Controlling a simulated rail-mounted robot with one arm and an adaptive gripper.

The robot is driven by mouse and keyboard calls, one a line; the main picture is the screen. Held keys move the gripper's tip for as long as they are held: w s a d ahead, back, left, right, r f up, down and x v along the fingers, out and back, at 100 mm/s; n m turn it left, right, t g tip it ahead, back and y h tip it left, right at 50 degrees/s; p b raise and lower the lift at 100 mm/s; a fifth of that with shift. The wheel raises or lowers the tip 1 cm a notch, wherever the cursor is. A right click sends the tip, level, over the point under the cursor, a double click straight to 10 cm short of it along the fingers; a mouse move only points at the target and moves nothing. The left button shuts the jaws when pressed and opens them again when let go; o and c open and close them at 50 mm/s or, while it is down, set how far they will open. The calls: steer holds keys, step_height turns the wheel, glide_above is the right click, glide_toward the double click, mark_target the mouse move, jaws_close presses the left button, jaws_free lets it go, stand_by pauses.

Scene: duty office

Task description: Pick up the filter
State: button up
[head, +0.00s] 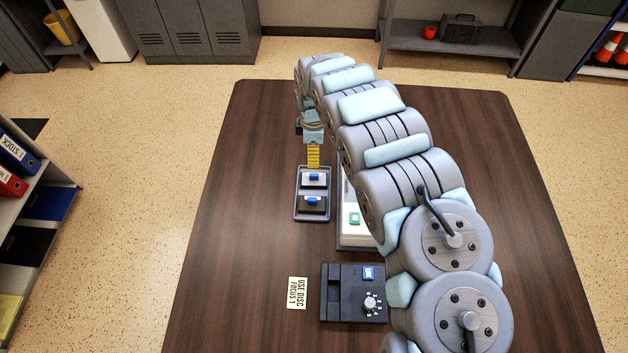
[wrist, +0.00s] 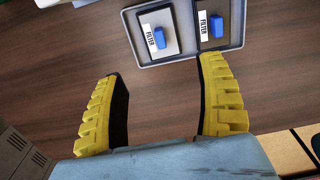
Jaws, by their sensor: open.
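Two filters lie side by side in a grey tray (head: 297,196), each a flat square plate with a blue grip and a white "FILTER" label. In the head view the far filter (head: 314,178) looks lighter and the near filter (head: 313,203) darker. In the wrist view a light-plated filter (wrist: 158,38) is at left and a dark-plated filter (wrist: 217,27) at right, inside the tray rim (wrist: 187,57). My gripper (head: 314,157) has yellow ribbed fingers at the tray's far end. It is open and empty in the wrist view (wrist: 162,75), apart from both filters.
A white device with a green button (head: 355,218) stands right of the tray, partly hidden by my arm. A black box with a dial (head: 352,293) and a yellow note reading "USE DISC FOCUS 1" (head: 297,292) are nearer. The table's left side (head: 240,200) is clear.

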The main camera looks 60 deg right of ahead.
mark_target(314, 175)
steer(key=shift+f+b, duration=0.7)
steer(key=shift+f, duration=3.3)
steer(key=shift+f, duration=0.2)
steer(key=shift+s+f+b, duration=0.1)
steer(key=shift+f+b, duration=0.9)
steer(key=shift+f, duration=1.5)
steer(key=c, duration=0.9)
